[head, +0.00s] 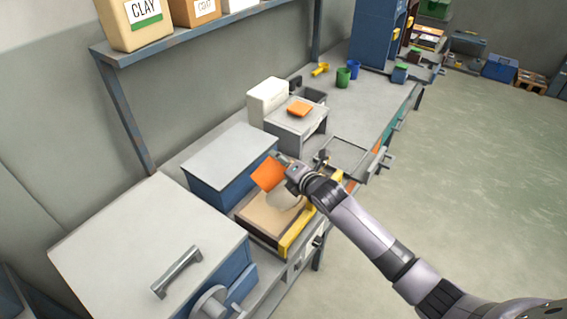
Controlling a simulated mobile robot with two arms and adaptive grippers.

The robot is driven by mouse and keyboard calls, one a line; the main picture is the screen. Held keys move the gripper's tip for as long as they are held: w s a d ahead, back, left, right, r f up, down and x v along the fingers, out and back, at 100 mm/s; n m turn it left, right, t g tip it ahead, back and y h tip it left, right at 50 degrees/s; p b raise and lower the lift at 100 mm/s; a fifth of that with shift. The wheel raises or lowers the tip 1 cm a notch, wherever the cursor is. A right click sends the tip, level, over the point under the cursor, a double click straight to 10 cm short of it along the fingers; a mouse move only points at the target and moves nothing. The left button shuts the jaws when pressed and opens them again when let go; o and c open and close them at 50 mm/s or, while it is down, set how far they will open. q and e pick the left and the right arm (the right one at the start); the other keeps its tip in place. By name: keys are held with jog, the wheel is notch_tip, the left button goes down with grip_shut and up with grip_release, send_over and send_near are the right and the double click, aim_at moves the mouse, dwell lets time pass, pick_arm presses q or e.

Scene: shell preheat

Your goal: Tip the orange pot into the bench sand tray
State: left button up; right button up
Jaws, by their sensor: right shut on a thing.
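The orange pot (267,175) is in my right gripper (284,165), which is shut on it. The pot looks tilted and is held above the bench sand tray (257,235). The tray has a tan bed, dark sides and a yellow front edge. A pale rounded shape (285,199) shows over the tray's far right part, below the gripper; I cannot tell whether it is sand or an object. The pot's mouth and any contents are hidden. My left gripper is not in view.
A blue box with a grey lid (228,160) stands just behind the tray. A large grey-topped cabinet (150,250) is at near left. A grey stand with an orange item (299,108) and green and blue cups (343,78) are farther along. Open floor lies right.

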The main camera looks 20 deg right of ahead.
aim_at(277, 163)
jog(key=n+b, duration=0.1)
jog(key=b, duration=0.2)
jog(key=a+n+t+h+b, duration=0.1)
jog(key=n+b, duration=0.1)
jog(key=b, duration=0.1)
jog(key=n+t+h+b, duration=0.1)
jog(key=n+b, duration=0.1)
jog(key=b, duration=0.1)
jog(key=shift+s+a+r, duration=0.2)
jog(key=shift+s+a, duration=0.1)
jog(key=shift+a, duration=0.05)
jog(key=shift+r+n+t+h, duration=0.3)
jog(key=shift+r+n, duration=0.1)
jog(key=shift+n, duration=0.1)
jog(key=n+t, duration=0.1)
jog(key=n, duration=0.1)
jog(key=r+n+b, duration=0.1)
jog(key=n, duration=0.1)
jog(key=shift+s+a+t+h, duration=0.1)
jog(key=shift+a+t+h, duration=0.1)
jog(key=shift+t+h, duration=0.15)
